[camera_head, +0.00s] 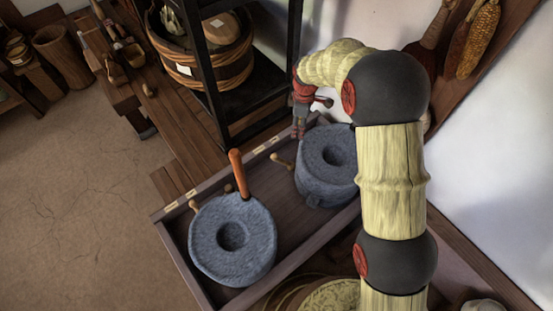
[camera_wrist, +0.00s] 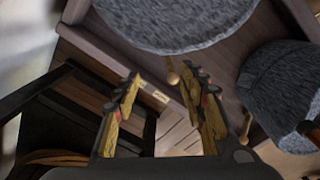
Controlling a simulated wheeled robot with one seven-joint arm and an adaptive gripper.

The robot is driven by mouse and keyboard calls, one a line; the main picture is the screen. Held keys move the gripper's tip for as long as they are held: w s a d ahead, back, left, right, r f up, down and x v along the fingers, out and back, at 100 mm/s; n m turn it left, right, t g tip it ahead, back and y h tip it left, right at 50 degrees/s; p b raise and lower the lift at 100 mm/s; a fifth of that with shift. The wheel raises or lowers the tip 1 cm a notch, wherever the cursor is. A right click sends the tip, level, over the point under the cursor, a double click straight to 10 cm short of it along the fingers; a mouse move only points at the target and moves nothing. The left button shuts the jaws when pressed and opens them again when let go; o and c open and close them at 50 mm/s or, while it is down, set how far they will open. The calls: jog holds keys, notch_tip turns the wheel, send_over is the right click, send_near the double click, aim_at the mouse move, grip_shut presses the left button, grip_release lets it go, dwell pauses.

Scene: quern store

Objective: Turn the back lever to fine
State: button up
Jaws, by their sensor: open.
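The back quern (camera_head: 328,160) is a round blue-grey stone in a wooden tray, partly behind my arm. Its short wooden back lever (camera_head: 282,160), with a round knob, sticks out left toward the tray's edge. In the wrist view the back lever (camera_wrist: 172,75) shows between the fingertips, beneath the back quern (camera_wrist: 180,25). My gripper (camera_head: 299,122) is above the tray edge by the back quern; in the wrist view its fingers (camera_wrist: 163,82) are apart with nothing held. I cannot tell how far the knob is beyond them. Pale labels (camera_head: 262,148) sit on the tray rim, too small to read.
The front quern (camera_head: 213,266) has an upright orange handle (camera_head: 238,174) and its own small lever (camera_head: 193,206). A black shelf frame (camera_head: 296,60) with a wooden tub (camera_head: 222,66) stands close behind the tray. A white wall (camera_head: 490,150) is at right.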

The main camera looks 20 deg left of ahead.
aim_at(276, 159)
jog(key=s+a+f+n, duration=0.1)
jog(key=a+f, duration=0.1)
jog(key=f, duration=0.3)
jog(key=s+a+f+n, duration=0.1)
jog(key=a+f, duration=0.2)
jog(key=f, duration=0.1)
jog(key=s+a+f+n, duration=0.1)
jog(key=a+f+n, duration=0.1)
jog(key=f, duration=0.3)
jog(key=shift+s+a+f+g+h, duration=0.2)
jog(key=shift+s+f+g+h, duration=0.1)
jog(key=shift+g, duration=0.1)
jog(key=f+b, duration=0.2)
jog(key=f, duration=0.6)
jog(key=shift+s+f+b, duration=0.2)
jog(key=shift+b, duration=0.1)
jog(key=c, duration=0.4)
grip_shut()
